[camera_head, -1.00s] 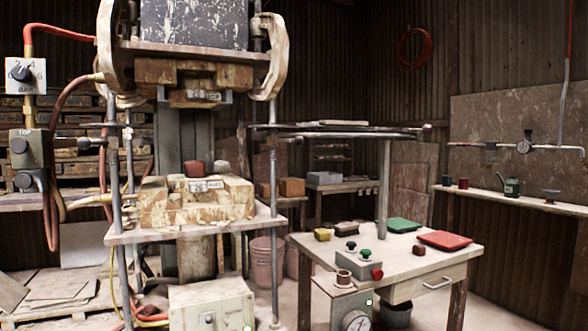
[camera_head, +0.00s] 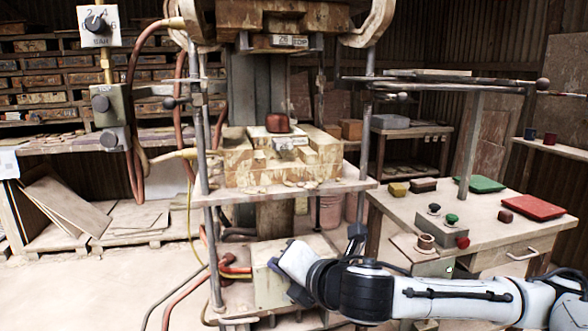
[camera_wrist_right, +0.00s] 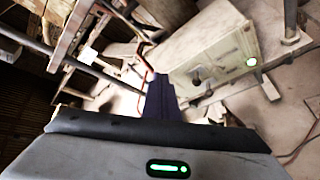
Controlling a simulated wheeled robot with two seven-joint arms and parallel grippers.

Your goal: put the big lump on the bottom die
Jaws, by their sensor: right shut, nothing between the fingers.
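A large red-brown lump (camera_head: 280,122) sits on top of the pale, stained bottom die (camera_head: 238,166) in the head view. The die has a small label on its front and rests on the press's lower plate (camera_head: 352,186). My right arm comes in from the right, low in front of the press, with its hand well below the die. The right gripper (camera_wrist_right: 160,82) is shut and empty in the right wrist view, pointing toward the grey box under the press. No lump shows in the wrist view. My left gripper is not in view.
The upper die (camera_head: 290,22) hangs above with a clear gap. Steel posts (camera_head: 366,110) flank the press. The side table (camera_head: 410,212) bears a control box (camera_head: 437,228), a small dark-red lump (camera_head: 506,216), a green tray (camera_head: 474,184) and a red tray (camera_head: 532,207). Hoses hang at left.

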